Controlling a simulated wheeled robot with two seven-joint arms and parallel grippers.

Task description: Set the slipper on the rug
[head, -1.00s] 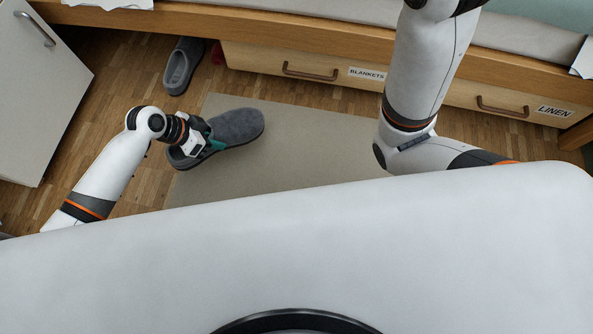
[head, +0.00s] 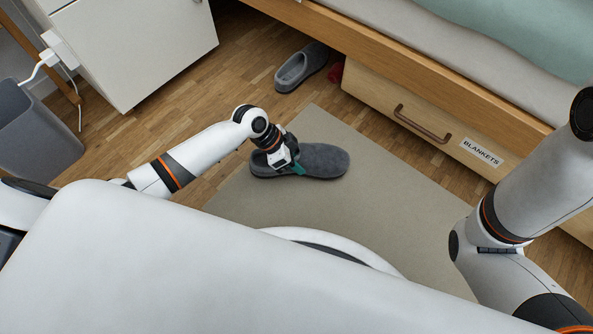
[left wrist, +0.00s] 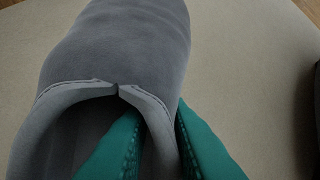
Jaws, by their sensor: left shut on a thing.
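A dark grey slipper (head: 325,160) is over the rug (head: 390,205), its toe to the right and its heel close to the rug's left edge. My left gripper (head: 297,168) is shut on the slipper at the side of its opening. In the left wrist view, teal fingers (left wrist: 158,135) straddle the side wall of the slipper (left wrist: 115,40), one inside and one outside, with the beige rug (left wrist: 255,60) around it. I cannot tell whether the sole touches the rug. My right arm shows at the right, its gripper out of view.
Another grey slipper (head: 302,66) lies on the wooden floor by the bed, beside a red thing (head: 336,73). The shut BLANKETS drawer (head: 420,125) borders the rug. A white cabinet (head: 140,45) and grey bin (head: 38,135) stand at left. The rug's middle is clear.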

